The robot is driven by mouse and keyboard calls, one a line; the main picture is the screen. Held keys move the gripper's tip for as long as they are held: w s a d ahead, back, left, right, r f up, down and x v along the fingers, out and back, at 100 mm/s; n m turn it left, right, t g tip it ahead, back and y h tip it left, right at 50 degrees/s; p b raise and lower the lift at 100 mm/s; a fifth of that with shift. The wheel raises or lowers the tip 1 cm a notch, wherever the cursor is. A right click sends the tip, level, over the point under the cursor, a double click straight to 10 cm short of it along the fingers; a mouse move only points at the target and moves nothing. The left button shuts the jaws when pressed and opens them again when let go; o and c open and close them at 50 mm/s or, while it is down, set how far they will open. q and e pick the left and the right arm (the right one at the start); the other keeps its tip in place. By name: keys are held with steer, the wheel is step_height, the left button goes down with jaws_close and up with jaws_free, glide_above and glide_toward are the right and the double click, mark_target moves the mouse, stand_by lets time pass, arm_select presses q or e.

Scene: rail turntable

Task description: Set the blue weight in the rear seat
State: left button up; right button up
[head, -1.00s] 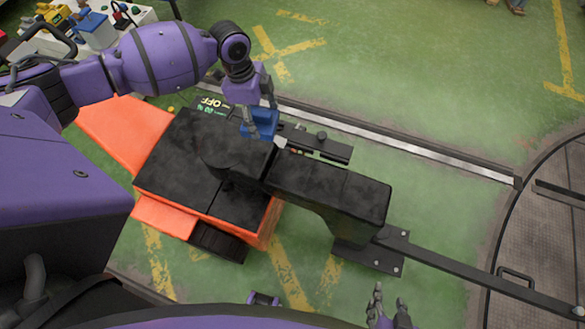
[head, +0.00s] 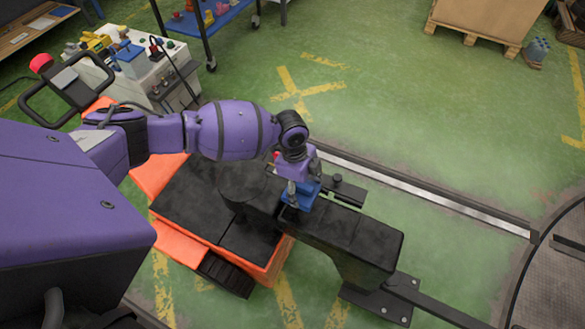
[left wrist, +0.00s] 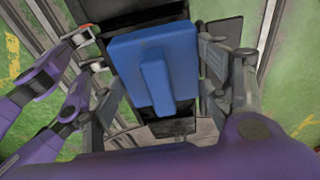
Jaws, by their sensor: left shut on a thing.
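My left gripper (head: 300,192) is shut on the blue weight (head: 308,196), a blue block. The weight appears over the black beam (head: 345,228), just right of the round black post (head: 242,181). I cannot tell whether it touches the beam. In the left wrist view the blue weight (left wrist: 152,62) fills the middle, with a raised bar on its face and the left gripper's fingers (left wrist: 155,80) on both sides. Black parts show behind it. I cannot make out which part is the rear seat. My right gripper is not in view.
The beam sits on an orange and black machine (head: 180,205). A metal rail (head: 425,196) runs behind it, and a round turntable edge (head: 545,245) lies at right. A cluttered bench (head: 150,75) stands at upper left. Green floor is clear at upper middle.

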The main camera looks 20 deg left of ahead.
mark_target(303, 189)
arm_select(q)
steer(key=shift+s+d+f, duration=0.2)
steer(key=shift+d+f, duration=0.3)
steer(key=shift+f, duration=0.05)
steer(key=shift+s+d+f, duration=0.15)
steer(key=shift+d+f, duration=0.3)
steer(key=shift+f, duration=0.05)
steer(key=shift+d+f, duration=0.1)
steer(key=shift+f, duration=1.6)
steer(key=shift+s+f, duration=0.1)
steer(key=o, duration=2.1)
steer(key=shift+s+f, duration=0.1)
steer(key=r, duration=0.4)
steer(key=a+r, duration=0.1)
steer(key=r, duration=0.3)
steer(key=a+r+p, duration=0.1)
steer(key=r, duration=0.3)
